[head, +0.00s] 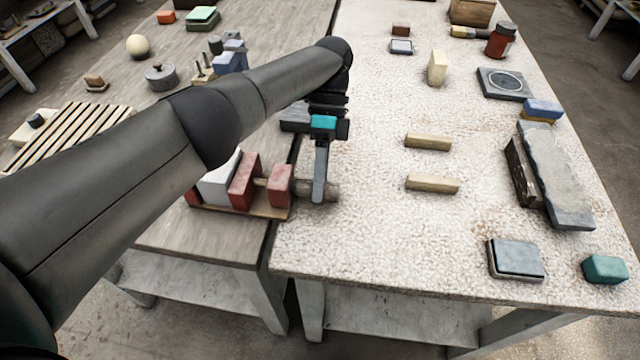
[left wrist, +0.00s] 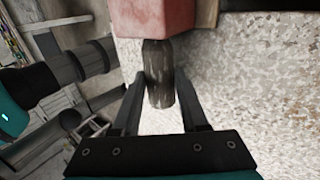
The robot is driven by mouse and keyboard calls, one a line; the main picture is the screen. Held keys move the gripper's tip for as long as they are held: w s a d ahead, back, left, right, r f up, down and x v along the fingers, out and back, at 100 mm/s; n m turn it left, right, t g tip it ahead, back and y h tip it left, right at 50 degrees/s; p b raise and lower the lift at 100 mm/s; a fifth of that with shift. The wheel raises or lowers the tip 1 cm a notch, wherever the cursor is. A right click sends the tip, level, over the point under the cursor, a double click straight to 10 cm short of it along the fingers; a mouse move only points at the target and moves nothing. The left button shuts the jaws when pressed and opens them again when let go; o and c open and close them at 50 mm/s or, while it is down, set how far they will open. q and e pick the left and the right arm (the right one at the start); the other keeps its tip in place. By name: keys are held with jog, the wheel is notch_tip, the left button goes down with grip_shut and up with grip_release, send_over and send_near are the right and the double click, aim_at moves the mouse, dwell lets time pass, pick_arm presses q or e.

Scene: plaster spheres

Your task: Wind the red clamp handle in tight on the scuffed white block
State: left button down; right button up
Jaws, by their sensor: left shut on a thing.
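The red clamp (head: 280,186) lies on a wooden base near the front right edge of the grey-brown table. Its red blocks also show at the top of the left wrist view (left wrist: 165,14). The scuffed white block (head: 217,184) sits between the red jaws at the clamp's left, partly hidden by my arm. The clamp handle (head: 331,190) is a worn grey-brown cylinder sticking out to the right; it also shows in the left wrist view (left wrist: 158,75). My left gripper (head: 319,197) is shut on the handle, one finger on each side of it. My right gripper is out of view.
The pale speckled table (head: 370,240) adjoins on the right, with clear room near the handle. Two wooden strips (head: 429,142) (head: 432,184) lie farther right. A slatted rack (head: 75,135) and a grey lidded pot (head: 160,77) stand on the left table.

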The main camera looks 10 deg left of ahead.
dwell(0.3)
pick_arm(q)
jog(key=shift+c, duration=2.1)
grip_release()
jog(key=shift+r, duration=0.1)
